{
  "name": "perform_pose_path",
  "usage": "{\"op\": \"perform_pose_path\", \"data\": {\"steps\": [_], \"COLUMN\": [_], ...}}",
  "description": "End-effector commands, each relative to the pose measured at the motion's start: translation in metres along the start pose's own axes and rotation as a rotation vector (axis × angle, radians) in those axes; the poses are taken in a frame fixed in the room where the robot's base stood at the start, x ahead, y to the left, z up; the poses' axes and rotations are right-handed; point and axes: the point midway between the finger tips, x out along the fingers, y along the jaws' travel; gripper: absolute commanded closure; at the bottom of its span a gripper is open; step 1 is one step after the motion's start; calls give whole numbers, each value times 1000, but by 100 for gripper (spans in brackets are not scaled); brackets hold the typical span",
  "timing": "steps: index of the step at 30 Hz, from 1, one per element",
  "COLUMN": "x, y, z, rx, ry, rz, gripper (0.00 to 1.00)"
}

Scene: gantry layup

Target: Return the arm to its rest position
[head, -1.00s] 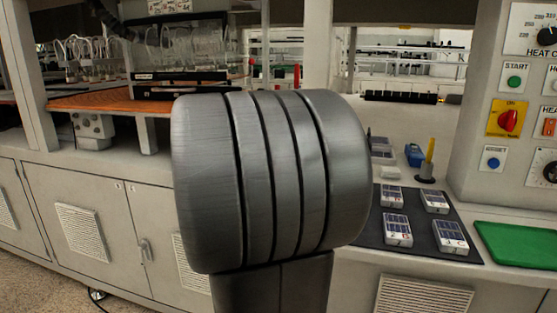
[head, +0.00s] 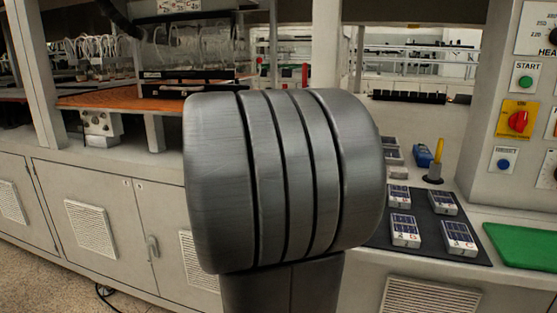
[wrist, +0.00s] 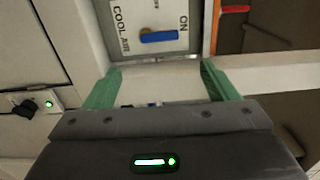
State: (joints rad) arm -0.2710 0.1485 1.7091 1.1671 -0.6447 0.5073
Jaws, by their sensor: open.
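My gripper (wrist: 161,82) shows in the wrist view, with its two green fingers spread wide apart. It is open and nothing is between the fingers. Past the fingertips is a pale panel edge and a label plate with a blue handle (wrist: 160,36), marked COOL AIR and ON. In the head view a large grey ribbed joint of my own arm (head: 285,180) fills the middle and hides part of the bench. The gripper itself is not visible in the head view.
Small labelled boxes (head: 405,230) lie on a dark mat (head: 430,244) at right, near a green mat (head: 525,243) and a yellow item in a holder (head: 437,160). A control panel (head: 519,120) stands at far right. White cabinets (head: 130,225) run along the left, with open floor before them.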

Motion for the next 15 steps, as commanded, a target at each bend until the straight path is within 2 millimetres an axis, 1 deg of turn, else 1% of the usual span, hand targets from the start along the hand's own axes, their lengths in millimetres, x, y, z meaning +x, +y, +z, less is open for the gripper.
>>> {"op": "perform_pose_path", "data": {"steps": [1, 9, 15], "x": [11, 63, 91], "y": [2, 1, 1], "z": [-1, -1, 0], "rx": [-1, -2, -2], "ry": [3, 3, 1], "rz": [1, 0, 1], "gripper": [20, 20, 20]}}
